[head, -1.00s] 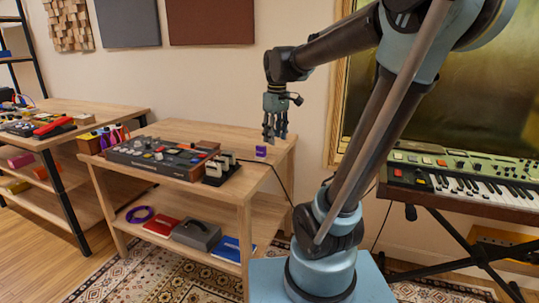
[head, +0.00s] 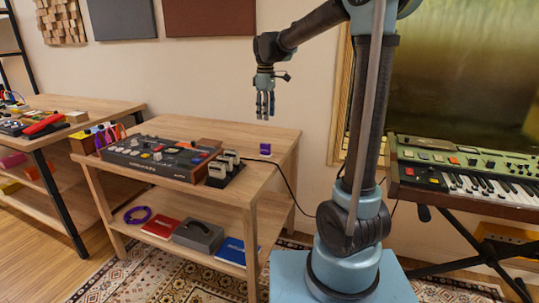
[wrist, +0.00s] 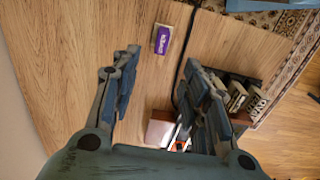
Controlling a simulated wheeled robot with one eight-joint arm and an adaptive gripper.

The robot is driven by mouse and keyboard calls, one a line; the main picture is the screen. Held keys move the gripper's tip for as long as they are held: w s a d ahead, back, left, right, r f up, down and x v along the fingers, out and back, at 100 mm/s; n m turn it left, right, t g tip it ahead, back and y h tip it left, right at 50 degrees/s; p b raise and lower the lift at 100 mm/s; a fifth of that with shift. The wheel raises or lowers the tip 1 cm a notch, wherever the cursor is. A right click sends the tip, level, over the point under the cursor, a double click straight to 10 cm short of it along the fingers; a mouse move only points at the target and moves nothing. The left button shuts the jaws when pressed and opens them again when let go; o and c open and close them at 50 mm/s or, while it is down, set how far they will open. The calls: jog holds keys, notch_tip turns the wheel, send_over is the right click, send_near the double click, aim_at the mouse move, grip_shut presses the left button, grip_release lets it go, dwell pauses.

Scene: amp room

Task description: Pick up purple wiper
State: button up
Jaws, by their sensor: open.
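The purple wiper (head: 265,149) is a small purple block, lying on the right part of the wooden table top. In the wrist view it shows as a purple block with pale edges (wrist: 162,40), ahead of the fingers and apart from them. My gripper (head: 265,104) hangs above the table with its fingers pointing down, above the wiper in the head view. In the wrist view my gripper (wrist: 160,80) has its two fingers spread wide with nothing between them.
A mixer-like console (head: 158,157) and a dark unit with several pale switches (head: 224,168) stand left of the wiper. A black cable (head: 288,184) runs over the table edge. A brown block (head: 209,143) lies at the back. A keyboard (head: 470,170) stands at right.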

send_over(265, 144)
jog(key=f, duration=0.8)
jog(key=shift+w+f, duration=0.2)
jog(key=shift+w, duration=0.1)
jog(key=shift+s+d+f, duration=0.1)
jog(key=shift+s+f, duration=0.05)
jog(key=shift+f, duration=3.15)
grip_shut()
